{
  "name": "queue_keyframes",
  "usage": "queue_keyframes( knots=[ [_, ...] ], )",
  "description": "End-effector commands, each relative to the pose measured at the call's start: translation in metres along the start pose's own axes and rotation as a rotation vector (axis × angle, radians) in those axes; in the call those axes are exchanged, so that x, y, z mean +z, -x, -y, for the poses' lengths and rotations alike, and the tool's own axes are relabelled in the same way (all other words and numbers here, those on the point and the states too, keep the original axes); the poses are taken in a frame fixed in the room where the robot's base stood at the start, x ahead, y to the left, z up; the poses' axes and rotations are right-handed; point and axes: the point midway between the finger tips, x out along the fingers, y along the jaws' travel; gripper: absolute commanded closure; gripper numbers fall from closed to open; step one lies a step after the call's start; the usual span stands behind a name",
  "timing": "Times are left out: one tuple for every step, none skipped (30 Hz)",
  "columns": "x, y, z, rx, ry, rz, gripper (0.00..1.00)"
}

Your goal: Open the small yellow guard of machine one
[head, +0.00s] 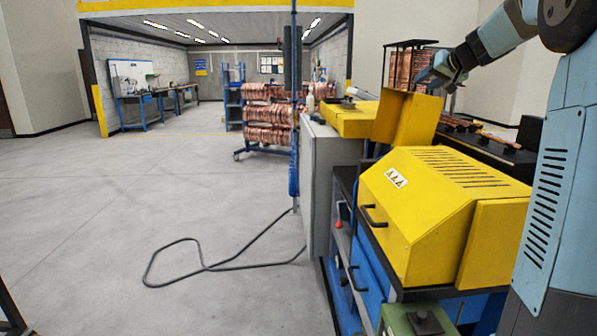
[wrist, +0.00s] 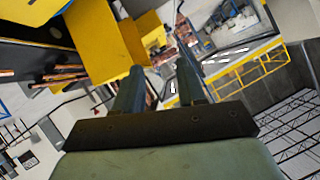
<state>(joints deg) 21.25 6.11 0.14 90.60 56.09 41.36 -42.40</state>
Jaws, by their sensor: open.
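The small yellow guard (head: 405,118) stands tilted up behind the large yellow hood in the head view, beside a flat yellow box (head: 350,119). My gripper (head: 428,82) is above and just right of the small guard, with a visible gap to its top edge. Yellow panels (wrist: 95,40) that look like this guard show in the wrist view, left of and beyond the fingers. My gripper (wrist: 162,82) is open there, with nothing between its fingers. I cannot tell the guard's hinge side.
The large yellow hood (head: 430,200) with a black handle is in front. Copper tubes (head: 480,130) lie on a dark bench at right. A blue post (head: 294,110) and a grey cabinet (head: 325,185) stand left. A black cable (head: 205,266) lies on open floor.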

Motion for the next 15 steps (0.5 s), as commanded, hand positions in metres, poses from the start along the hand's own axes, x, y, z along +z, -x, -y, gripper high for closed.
queue_keyframes(
  knots=[
    [0.009, 0.006, 0.01, -0.001, 0.006, 0.016, 0.6],
    [0.014, 0.01, 0.016, 0.0, 0.008, 0.027, 0.6],
    [0.023, 0.015, 0.022, 0.002, 0.012, 0.044, 0.6],
    [0.03, 0.019, 0.028, 0.004, 0.015, 0.057, 0.6],
    [0.038, 0.024, 0.034, 0.006, 0.017, 0.072, 0.6],
    [0.051, 0.031, 0.043, 0.01, 0.022, 0.093, 0.6],
    [0.06, 0.037, 0.05, 0.014, 0.027, 0.109, 0.6],
    [0.071, 0.043, 0.056, 0.018, 0.03, 0.127, 0.6],
    [0.085, 0.051, 0.064, 0.024, 0.036, 0.151, 0.6],
    [0.096, 0.058, 0.07, 0.029, 0.039, 0.168, 0.6],
    [0.106, 0.064, 0.075, 0.034, 0.043, 0.185, 0.6],
    [0.121, 0.072, 0.081, 0.041, 0.049, 0.207, 0.6],
    [0.132, 0.079, 0.085, 0.048, 0.053, 0.223, 0.6],
    [0.143, 0.085, 0.089, 0.055, 0.058, 0.239, 0.6],
    [0.158, 0.094, 0.095, 0.064, 0.064, 0.261, 0.6]
  ],
)
